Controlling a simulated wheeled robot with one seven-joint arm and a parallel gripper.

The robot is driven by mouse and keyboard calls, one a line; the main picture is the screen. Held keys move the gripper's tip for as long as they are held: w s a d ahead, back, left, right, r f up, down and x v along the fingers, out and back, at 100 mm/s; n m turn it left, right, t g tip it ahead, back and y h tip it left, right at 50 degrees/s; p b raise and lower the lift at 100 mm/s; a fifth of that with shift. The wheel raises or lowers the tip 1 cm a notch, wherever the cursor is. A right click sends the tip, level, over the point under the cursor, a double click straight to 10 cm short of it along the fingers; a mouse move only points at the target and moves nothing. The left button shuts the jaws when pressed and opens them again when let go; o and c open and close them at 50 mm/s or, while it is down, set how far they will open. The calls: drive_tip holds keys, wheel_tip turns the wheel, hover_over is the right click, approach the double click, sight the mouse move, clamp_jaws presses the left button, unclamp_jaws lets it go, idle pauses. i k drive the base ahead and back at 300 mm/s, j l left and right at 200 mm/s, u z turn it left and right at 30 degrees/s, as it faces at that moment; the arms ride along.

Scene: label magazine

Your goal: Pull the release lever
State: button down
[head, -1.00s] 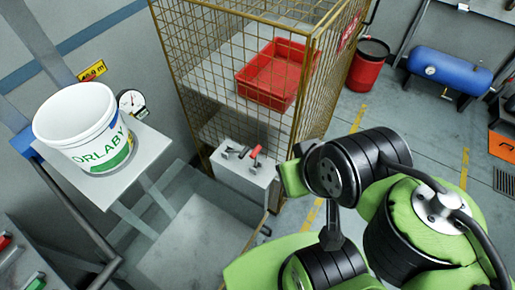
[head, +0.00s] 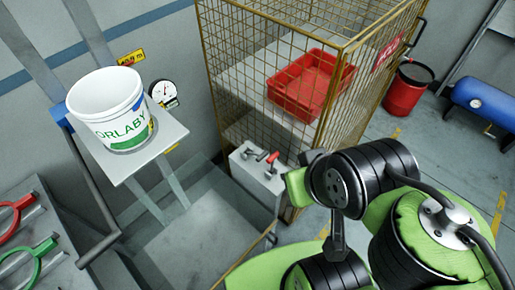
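A small lever with a red handle (head: 272,158) stands on top of a grey box (head: 256,183) in front of the wire cage. A second, grey lever (head: 253,152) sits beside it. A long grey bent bar (head: 95,188) hangs from a blue collar (head: 62,115) at the left. No label shows which of these is the release lever. My green and black arm fills the lower right, its nearest link just right of the grey box in the picture. I cannot make out my gripper or its fingers. No contact with any lever shows.
A white bucket (head: 108,105) stands on a small shelf (head: 160,140) by a gauge (head: 162,92). The wire cage (head: 240,75) holds a red crate (head: 310,85). A red bin (head: 404,92) and blue tank (head: 485,103) stand behind. Red (head: 12,212) and green (head: 30,262) handles are lower left.

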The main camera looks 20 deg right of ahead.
sight(271, 159)
drive_tip(key=l+u, duration=0.25)
drive_tip(key=u, duration=0.2)
drive_tip(key=l+u, duration=0.25)
drive_tip(key=u, duration=0.15)
drive_tip(key=l+u, duration=0.25)
drive_tip(key=u, duration=0.2)
drive_tip(key=l+u, duration=0.25)
drive_tip(key=u, duration=0.2)
drive_tip(key=k+l+u, duration=0.1)
drive_tip(key=u, duration=0.3)
drive_tip(key=k+l, duration=0.05)
drive_tip(key=l, duration=0.05)
